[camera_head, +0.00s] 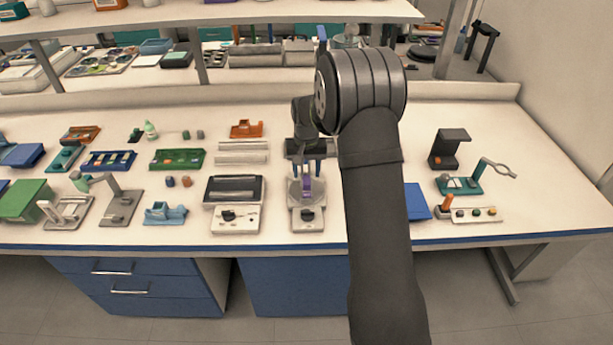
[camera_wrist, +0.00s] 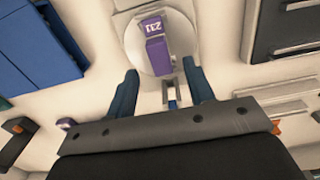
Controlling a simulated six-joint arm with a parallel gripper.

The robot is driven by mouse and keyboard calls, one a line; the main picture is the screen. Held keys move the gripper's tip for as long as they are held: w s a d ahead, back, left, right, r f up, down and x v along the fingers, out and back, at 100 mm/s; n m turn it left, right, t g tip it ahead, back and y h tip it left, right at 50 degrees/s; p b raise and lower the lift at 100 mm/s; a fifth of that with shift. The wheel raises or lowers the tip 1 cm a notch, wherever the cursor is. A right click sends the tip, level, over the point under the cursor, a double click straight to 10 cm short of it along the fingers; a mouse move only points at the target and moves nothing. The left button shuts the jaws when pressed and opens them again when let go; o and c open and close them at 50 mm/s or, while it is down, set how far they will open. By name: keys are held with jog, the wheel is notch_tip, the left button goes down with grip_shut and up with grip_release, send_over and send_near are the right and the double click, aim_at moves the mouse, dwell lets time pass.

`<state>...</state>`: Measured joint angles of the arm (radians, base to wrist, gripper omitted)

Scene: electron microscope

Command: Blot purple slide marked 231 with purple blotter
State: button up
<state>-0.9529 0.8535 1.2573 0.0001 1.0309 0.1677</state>
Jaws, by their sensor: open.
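The purple slide marked 231 (camera_wrist: 157,48) lies on a round pale plate (camera_wrist: 134,42) in the wrist view, its number facing up. The slide lies just beyond the fingertips. In the head view my gripper (camera_head: 306,172) is above the rear of that device.
A black-framed tray (camera_head: 235,189) and a white device (camera_head: 236,220) stand close on the left. A blue panel (camera_head: 417,202) stands right, partly behind my arm. Small racks and stands crowd the left bench. A black stand (camera_head: 449,148) is at right. A shelf (camera_head: 230,12) spans the back.

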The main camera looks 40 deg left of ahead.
notch_tip(320, 180, up, 14)
dwell(0.3)
dwell(1.8)
jog(key=o, duration=0.8)
jog(key=shift+w+a+f, duration=0.15)
jog(key=shift+w+a, duration=0.1)
jog(key=shift+a, duration=0.1)
jog(key=o, duration=0.3)
jog(key=shift+d+f, duration=0.1)
jog(key=shift+f, duration=0.15)
jog(key=shift+o, duration=0.2)
send_over(306, 178)
notch_tip(306, 178, down, 9)
jog(key=shift+f, duration=0.2)
notch_tip(306, 178, up, 10)
